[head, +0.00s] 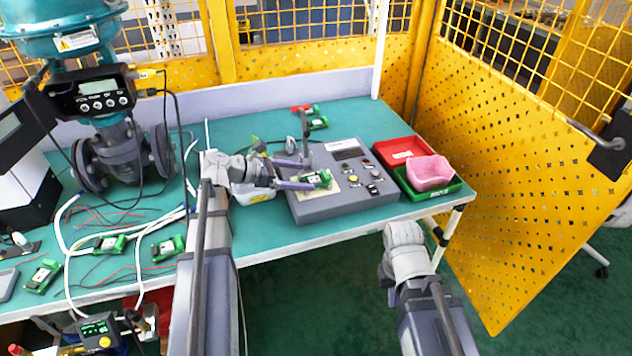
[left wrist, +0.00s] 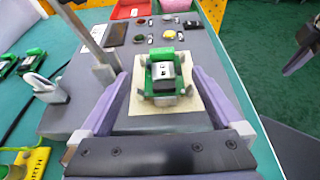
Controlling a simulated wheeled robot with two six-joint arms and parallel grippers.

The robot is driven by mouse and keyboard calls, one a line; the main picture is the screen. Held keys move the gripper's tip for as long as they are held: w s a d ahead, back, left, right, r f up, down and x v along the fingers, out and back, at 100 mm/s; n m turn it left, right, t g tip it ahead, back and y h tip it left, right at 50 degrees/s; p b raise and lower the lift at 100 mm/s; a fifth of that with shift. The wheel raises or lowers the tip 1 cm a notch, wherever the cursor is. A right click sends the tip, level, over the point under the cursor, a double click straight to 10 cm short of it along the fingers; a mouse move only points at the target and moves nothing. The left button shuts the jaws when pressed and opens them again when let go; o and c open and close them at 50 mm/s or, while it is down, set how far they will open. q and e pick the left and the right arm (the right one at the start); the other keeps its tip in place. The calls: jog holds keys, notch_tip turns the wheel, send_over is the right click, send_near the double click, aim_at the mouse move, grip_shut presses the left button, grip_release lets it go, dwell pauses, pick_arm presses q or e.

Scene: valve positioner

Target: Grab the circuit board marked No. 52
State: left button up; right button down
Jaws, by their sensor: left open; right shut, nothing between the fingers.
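A green circuit board (head: 318,180) with a grey and black block lies on a pale square pad (left wrist: 193,105) on the grey control box. It also shows in the left wrist view (left wrist: 163,75). Its number is not readable. My left gripper (head: 308,176) is open, with its purple fingers on either side of this board; I cannot tell whether they touch it. The fingers also frame it in the left wrist view (left wrist: 161,82). My right gripper (left wrist: 297,60) shows at the right edge of the left wrist view, shut and empty, away from the box.
Other green boards (head: 110,244) lie at the table's left, and more at the back (head: 316,122). The grey box (head: 345,205) has buttons and an upright post. Red (head: 398,150) and green (head: 440,188) trays, with a pink container, stand right. A valve (head: 120,150) stands left.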

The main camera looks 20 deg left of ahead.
aim_at(317, 179)
pick_arm(q)
jog(key=x, duration=0.2)
jog(key=b+x, duration=0.1)
jog(key=x, duration=0.1)
jog(key=shift+s+f, duration=0.15)
jog(key=shift+s, duration=0.1)
jog(key=shift+w+d, duration=0.2)
jog(key=shift+d, duration=0.1)
jog(key=c, duration=1.4)
